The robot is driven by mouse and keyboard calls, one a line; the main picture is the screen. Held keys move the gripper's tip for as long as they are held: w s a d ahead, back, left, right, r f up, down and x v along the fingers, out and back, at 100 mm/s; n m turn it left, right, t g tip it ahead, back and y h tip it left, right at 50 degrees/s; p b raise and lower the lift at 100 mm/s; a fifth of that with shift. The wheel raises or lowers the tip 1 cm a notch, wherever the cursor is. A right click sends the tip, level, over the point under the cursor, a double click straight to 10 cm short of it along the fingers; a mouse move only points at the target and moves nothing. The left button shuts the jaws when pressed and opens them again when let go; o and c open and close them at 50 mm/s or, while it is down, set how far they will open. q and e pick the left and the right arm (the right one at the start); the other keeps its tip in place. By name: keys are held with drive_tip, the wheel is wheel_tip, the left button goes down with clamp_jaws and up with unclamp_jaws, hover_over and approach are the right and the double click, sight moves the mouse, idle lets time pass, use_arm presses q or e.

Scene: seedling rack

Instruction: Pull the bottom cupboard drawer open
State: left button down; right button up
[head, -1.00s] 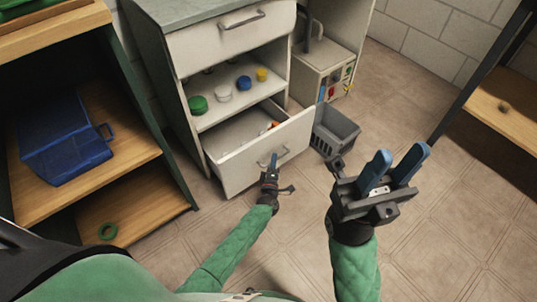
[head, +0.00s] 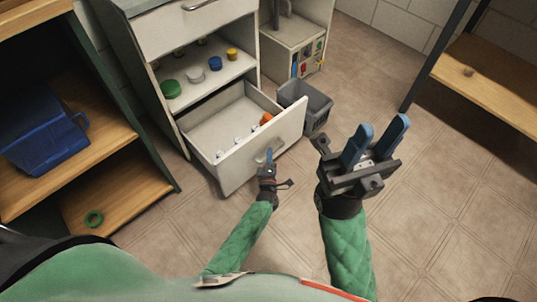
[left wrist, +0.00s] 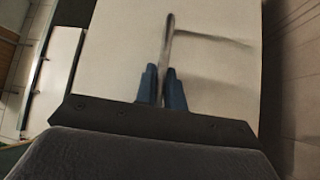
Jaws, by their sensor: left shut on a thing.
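The bottom cupboard drawer (head: 235,157) stands well out from the white cupboard (head: 165,116), with its inside showing. Several small white items and an orange thing (head: 266,118) lie in it. My left gripper (head: 268,160) is at the drawer front and is shut on the drawer handle. In the left wrist view the metal handle (left wrist: 168,45) runs between the blue fingertips (left wrist: 162,88), against the pale drawer front (left wrist: 215,70). My right gripper (head: 375,145) is raised to the right of the drawer, with its two blue fingers apart and nothing between them.
A grey bin (head: 308,103) stands close to the drawer's right side. A wooden-shelved rack (head: 490,80) is at right. The tiled floor before the drawer is free.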

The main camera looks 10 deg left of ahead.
idle(0.3)
use_arm(q)
drive_tip(key=c, duration=1.5)
unclamp_jaws()
